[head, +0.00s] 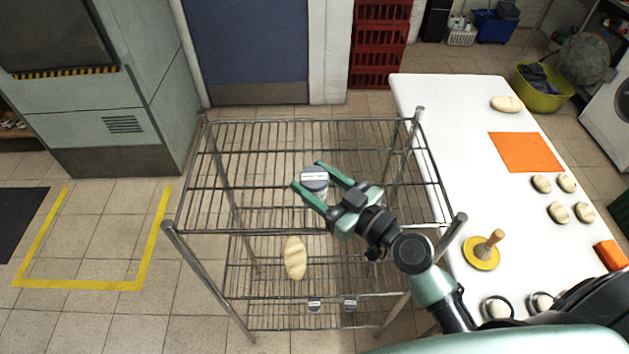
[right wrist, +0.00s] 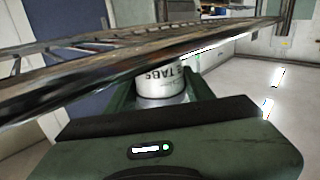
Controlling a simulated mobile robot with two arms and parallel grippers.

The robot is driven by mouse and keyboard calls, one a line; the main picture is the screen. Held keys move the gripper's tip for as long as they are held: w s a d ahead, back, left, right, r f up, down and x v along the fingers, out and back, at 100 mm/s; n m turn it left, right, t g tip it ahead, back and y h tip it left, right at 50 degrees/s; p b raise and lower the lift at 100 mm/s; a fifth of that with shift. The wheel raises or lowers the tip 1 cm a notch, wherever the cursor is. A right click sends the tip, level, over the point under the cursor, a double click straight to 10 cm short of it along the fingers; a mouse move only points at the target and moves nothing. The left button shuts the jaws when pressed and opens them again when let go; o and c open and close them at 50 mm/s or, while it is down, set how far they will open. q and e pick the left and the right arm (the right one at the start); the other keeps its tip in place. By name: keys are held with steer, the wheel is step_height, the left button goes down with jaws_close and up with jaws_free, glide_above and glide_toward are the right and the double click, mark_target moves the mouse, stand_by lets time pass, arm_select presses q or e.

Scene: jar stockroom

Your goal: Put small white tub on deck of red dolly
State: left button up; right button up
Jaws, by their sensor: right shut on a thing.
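My left gripper is not in view. I cannot make out a red dolly.
The wire rack (head: 260,232) holds a loaf and two small jars lower down. A white table (head: 445,130) with dough pieces, an orange mat and a yellow disc stands at right. Red crates (head: 378,45) stand at the back.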

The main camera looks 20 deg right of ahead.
steer(key=shift+f, duration=0.1)
steer(key=o, duration=1.6)
